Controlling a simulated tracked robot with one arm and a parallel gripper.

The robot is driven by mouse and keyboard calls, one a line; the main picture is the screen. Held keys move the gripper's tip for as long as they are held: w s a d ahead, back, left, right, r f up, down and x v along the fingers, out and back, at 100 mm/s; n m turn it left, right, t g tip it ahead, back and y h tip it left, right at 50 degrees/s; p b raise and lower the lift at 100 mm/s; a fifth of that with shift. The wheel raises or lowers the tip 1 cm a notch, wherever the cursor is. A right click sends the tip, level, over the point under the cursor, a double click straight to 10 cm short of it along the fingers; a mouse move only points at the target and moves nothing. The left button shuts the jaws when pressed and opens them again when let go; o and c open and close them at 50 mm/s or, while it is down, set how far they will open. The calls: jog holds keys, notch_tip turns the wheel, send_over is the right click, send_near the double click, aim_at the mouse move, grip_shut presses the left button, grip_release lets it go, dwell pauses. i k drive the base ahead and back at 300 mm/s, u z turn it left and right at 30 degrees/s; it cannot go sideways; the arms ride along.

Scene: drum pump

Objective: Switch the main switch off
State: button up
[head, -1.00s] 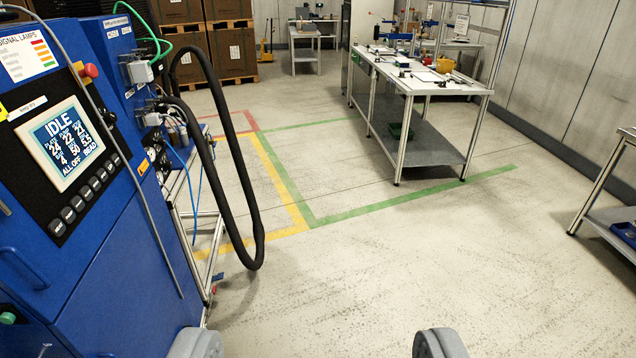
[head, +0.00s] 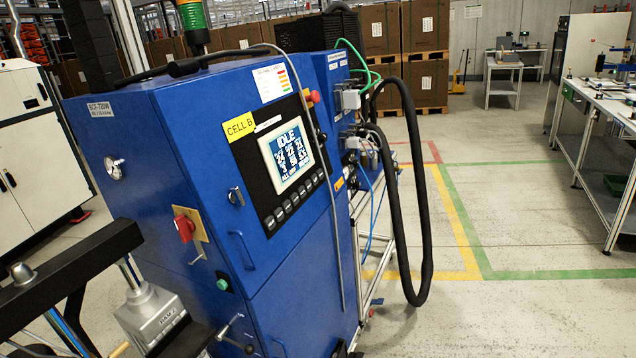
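The main switch (head: 185,228) appears as a red rotary handle on a yellow plate, low on the left side of the blue cabinet (head: 178,140) in the head view. Its on or off position is too small to read. The display (head: 287,156) on the cabinet's front panel is lit and reads IDLE. My gripper does not show in the current frame, and nothing is seen touching the switch.
A dark beam (head: 70,262) and a grey block (head: 150,314) stand in the lower left, near the switch. A black hose (head: 424,200) hangs right of the cabinet. A red emergency button (head: 313,96) sits beside the display. Open floor (head: 520,235) lies to the right.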

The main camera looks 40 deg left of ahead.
aim_at(185, 227)
jog(key=u, duration=1.3)
jog(key=k, duration=0.5)
jog(key=z, duration=0.5)
jog(key=i, duration=1.4)
